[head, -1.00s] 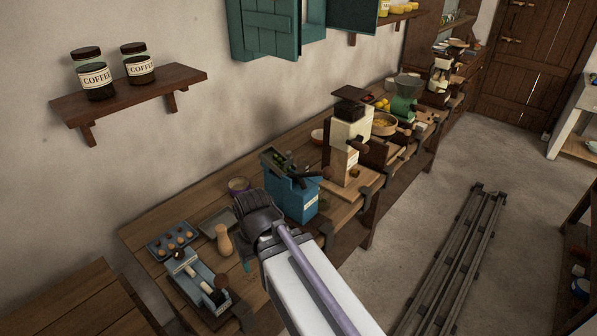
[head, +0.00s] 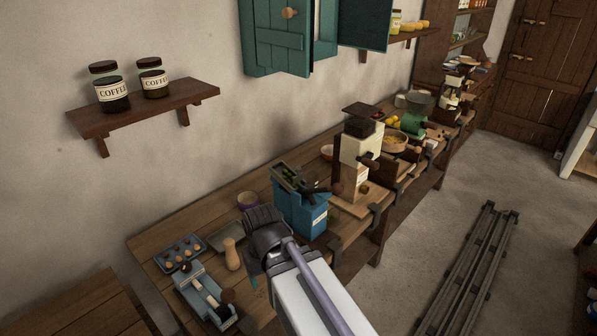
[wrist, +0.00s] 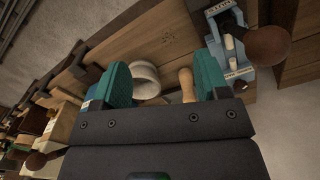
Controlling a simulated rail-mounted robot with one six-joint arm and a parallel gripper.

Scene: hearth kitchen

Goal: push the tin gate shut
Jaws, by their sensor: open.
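I cannot tell for certain which part is the tin gate. A light-blue metal device (head: 205,298) with pale labels and a dark wooden knob lies at the near end of the bench; its knob (wrist: 267,45) and body (wrist: 229,45) show at the top right of the wrist view. My gripper (wrist: 163,72) is open and empty, its teal fingers well apart. It points down over the bench, to the right of the light-blue device in the head view. In the wrist view, a wooden pestle-like piece (wrist: 187,85) and a pale round bowl-like thing (wrist: 147,78) show between the fingers.
A blue box-shaped machine (head: 303,212) stands just right of my wrist, with a cream grinder (head: 358,155) beyond. A tray of small round things (head: 181,253) and a grey tray (head: 227,236) lie behind the device. A wall shelf (head: 145,108) holds two coffee jars.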

